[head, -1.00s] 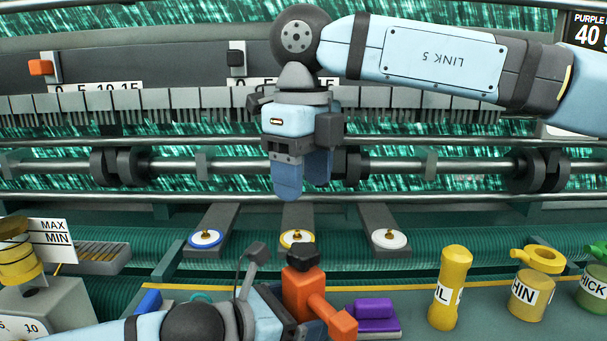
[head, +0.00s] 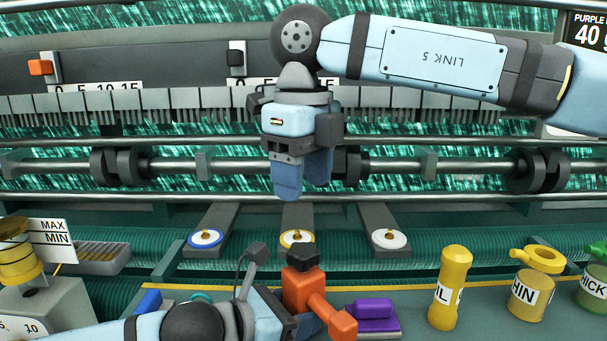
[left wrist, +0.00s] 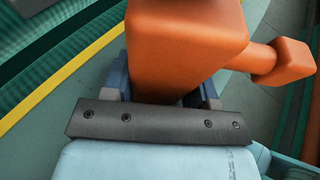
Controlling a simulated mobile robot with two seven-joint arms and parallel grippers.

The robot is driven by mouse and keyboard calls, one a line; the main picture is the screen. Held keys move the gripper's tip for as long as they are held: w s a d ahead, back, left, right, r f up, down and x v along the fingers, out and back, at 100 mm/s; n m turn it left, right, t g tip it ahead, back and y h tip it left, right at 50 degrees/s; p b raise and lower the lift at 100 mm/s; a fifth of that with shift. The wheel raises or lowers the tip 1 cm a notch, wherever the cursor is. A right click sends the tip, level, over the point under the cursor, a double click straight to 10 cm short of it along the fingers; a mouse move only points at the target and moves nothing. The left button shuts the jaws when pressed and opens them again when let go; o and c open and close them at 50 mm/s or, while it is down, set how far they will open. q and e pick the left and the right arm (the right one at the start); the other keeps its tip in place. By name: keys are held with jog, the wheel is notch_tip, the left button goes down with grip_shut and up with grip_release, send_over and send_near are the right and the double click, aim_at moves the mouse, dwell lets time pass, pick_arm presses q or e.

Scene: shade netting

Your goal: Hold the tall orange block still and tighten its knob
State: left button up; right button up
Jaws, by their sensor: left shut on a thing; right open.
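The tall orange block (head: 299,290) stands upright on the green surface at the lower middle of the head view. A black knob (head: 301,257) sits on its top, and an orange arm with a blocky end (head: 340,322) sticks out to its right. My left gripper (head: 290,325) is shut on the block from the near left; the left wrist view shows the orange block (left wrist: 185,45) between its fingers (left wrist: 162,88). My right gripper (head: 303,180) hangs open and empty, fingers down, above and behind the block, clear of the knob.
A purple block (head: 374,309) lies right of the orange block. A yellow bottle (head: 449,288) and labelled pots (head: 531,295) stand further right. A gauge with a yellow spool (head: 18,262) stands at left. Rails and discs (head: 389,239) lie behind.

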aim_at(303, 249)
jog(key=shift+o, duration=1.4)
jog(key=shift+f, duration=0.2)
notch_tip(303, 249, down, 3)
jog(key=n, duration=0.3)
jog(key=shift+f, duration=4.15)
jog(key=shift+c, duration=0.4)
